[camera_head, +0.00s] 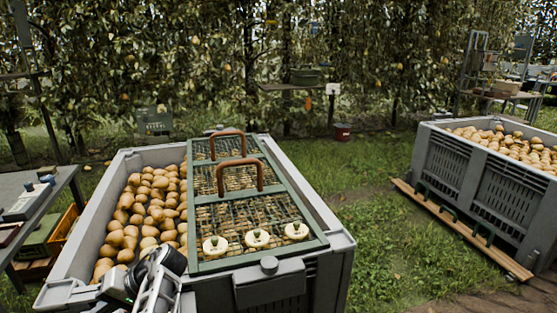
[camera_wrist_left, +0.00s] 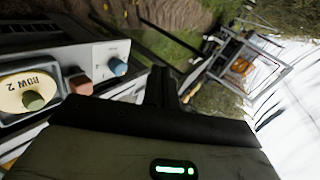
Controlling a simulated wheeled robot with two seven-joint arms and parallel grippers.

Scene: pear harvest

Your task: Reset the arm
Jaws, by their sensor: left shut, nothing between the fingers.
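My left gripper shows in the left wrist view (camera_wrist_left: 164,88) as two dark fingers, closed together with nothing between them. In the head view, part of my left arm shows at the bottom, over the near left corner of a grey bin (camera_head: 325,222); its fingertips are hard to make out there. The bin holds many brown-yellow pears (camera_head: 140,215) on its left side. A green mesh lid (camera_head: 318,241) with two brown handles (camera_head: 240,165) covers its right part. My right gripper is not in view.
Three cream discs (camera_head: 257,238) with green knobs sit on the lid's near end. A side table (camera_head: 60,183) stands left. A second pear bin (camera_head: 480,180) stands right, with grass between. The left wrist view shows a "ROW 2" tag (camera_wrist_left: 20,88) beside red and blue knobs.

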